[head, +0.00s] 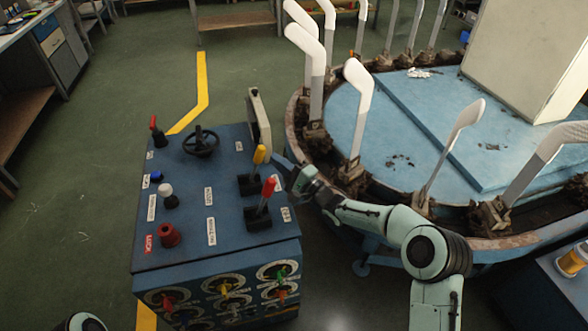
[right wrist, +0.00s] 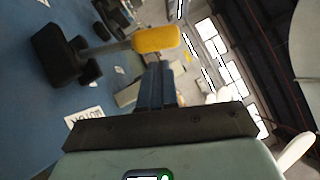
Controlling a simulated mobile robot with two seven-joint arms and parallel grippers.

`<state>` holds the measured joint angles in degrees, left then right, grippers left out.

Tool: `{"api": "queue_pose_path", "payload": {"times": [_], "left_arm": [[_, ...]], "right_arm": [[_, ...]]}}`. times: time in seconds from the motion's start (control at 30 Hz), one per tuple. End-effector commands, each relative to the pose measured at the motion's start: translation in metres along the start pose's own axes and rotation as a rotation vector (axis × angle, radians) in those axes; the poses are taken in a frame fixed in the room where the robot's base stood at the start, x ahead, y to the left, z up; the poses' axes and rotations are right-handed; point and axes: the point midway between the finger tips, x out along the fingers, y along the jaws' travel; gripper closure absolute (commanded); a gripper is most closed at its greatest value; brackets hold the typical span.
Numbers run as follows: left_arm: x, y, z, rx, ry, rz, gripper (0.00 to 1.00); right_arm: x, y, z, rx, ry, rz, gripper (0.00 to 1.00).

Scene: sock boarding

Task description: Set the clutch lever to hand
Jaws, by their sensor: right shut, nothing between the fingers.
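A yellow-handled lever (head: 259,155) stands on a black base on the blue control panel (head: 188,215). A red-handled lever (head: 267,190) stands nearer, on its own black base. The lever labels are too small to read in the head view. In the right wrist view, the yellow lever (right wrist: 150,40) rises from its black block, and a white label (right wrist: 84,118) near it seems to begin "MOT". My right gripper (head: 281,162) is shut and empty, just right of the yellow lever and apart from it. Its closed fingers (right wrist: 155,85) show in the wrist view. My left gripper is out of view.
A handwheel (head: 201,142), a red knob (head: 169,235) and a white-topped knob (head: 167,193) are on the panel. An upright plate (head: 259,122) stands behind the yellow lever. The round blue machine (head: 355,115) with several white foot forms is close on the right.

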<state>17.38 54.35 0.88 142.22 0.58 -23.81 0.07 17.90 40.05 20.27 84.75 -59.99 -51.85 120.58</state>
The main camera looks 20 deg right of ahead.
Motion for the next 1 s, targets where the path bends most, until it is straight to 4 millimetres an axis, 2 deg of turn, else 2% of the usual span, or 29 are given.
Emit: {"api": "queue_pose_path", "payload": {"times": [0.17,0.57,0.77,1.0], "left_arm": [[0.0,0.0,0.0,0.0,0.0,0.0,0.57],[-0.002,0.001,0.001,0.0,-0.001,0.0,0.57],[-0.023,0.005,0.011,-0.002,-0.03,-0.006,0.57],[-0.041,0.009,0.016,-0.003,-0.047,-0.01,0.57]], "right_arm": [[0.008,0.0,0.008,-0.001,0.0,0.0,1.0],[0.01,-0.002,0.011,-0.01,0.0,0.007,1.0],[0.023,-0.012,0.03,-0.14,-0.004,0.1,1.0],[0.035,-0.011,0.045,-0.286,-0.002,0.205,1.0]]}}
